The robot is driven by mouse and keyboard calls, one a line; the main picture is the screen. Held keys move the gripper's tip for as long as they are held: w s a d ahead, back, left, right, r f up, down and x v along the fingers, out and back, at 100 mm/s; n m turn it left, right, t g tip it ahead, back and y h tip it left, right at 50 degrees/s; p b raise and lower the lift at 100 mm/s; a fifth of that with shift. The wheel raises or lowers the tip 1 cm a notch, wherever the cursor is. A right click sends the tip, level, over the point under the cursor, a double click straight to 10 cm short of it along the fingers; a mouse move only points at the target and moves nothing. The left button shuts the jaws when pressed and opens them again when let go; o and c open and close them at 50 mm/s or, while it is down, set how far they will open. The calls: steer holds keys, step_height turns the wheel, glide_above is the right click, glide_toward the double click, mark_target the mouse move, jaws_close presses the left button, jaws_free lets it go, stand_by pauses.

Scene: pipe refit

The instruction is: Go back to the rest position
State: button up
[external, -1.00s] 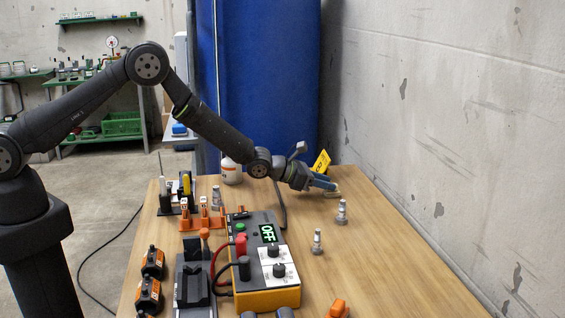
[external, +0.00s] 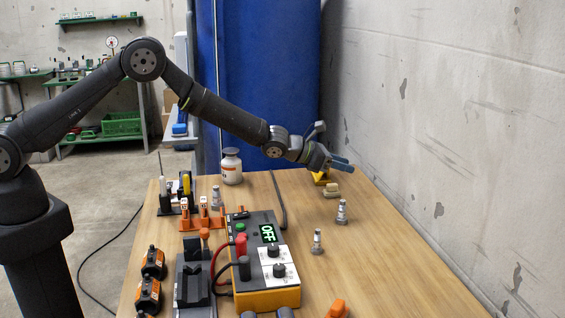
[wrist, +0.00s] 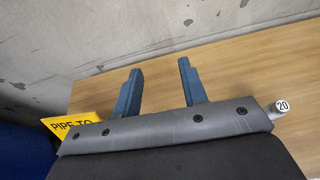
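My gripper (external: 342,164) is in the air above the far right part of the wooden table, close to the concrete wall. In the wrist view its two blue fingers (wrist: 158,88) stand apart with nothing between them, so it is open and empty. Below it in the external view lie a small pale block (external: 331,190) and a yellow sign (external: 320,178), partly hidden by my gripper. The sign also shows in the wrist view, at the left, with part of its text cut off.
Two grey fittings (external: 341,211) (external: 317,241) stand on the table's right side. A control box (external: 268,262) reading OFF sits mid-table. A white bottle (external: 231,166) stands at the back, near the blue drum (external: 262,80). Orange holders (external: 203,214) stand left. The concrete wall (external: 440,130) borders the right.

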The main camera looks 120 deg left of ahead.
steer(key=w+d+r+m+t+h, duration=0.1)
steer(key=w+d+m+h, duration=0.15)
steer(key=d, duration=0.75)
steer(key=w+d+r+m+t+h, duration=0.15)
steer(key=w+d, duration=0.25)
steer(key=d, duration=0.6)
steer(key=w+d+r+m+t+h, duration=0.1)
steer(key=w+d+r, duration=0.15)
steer(key=d, duration=0.75)
steer(key=s+d+r+m+h, duration=0.1)
steer(key=s+d+m+h, duration=0.2)
steer(key=d, duration=1.3)
steer(key=s+d+r+m+h, duration=0.1)
steer(key=s+d+m+h, duration=0.2)
steer(key=d, duration=1.3)
steer(key=shift+s+d+h, duration=0.15)
steer(key=shift+s+h, duration=0.45)
steer(key=shift+s, duration=0.3)
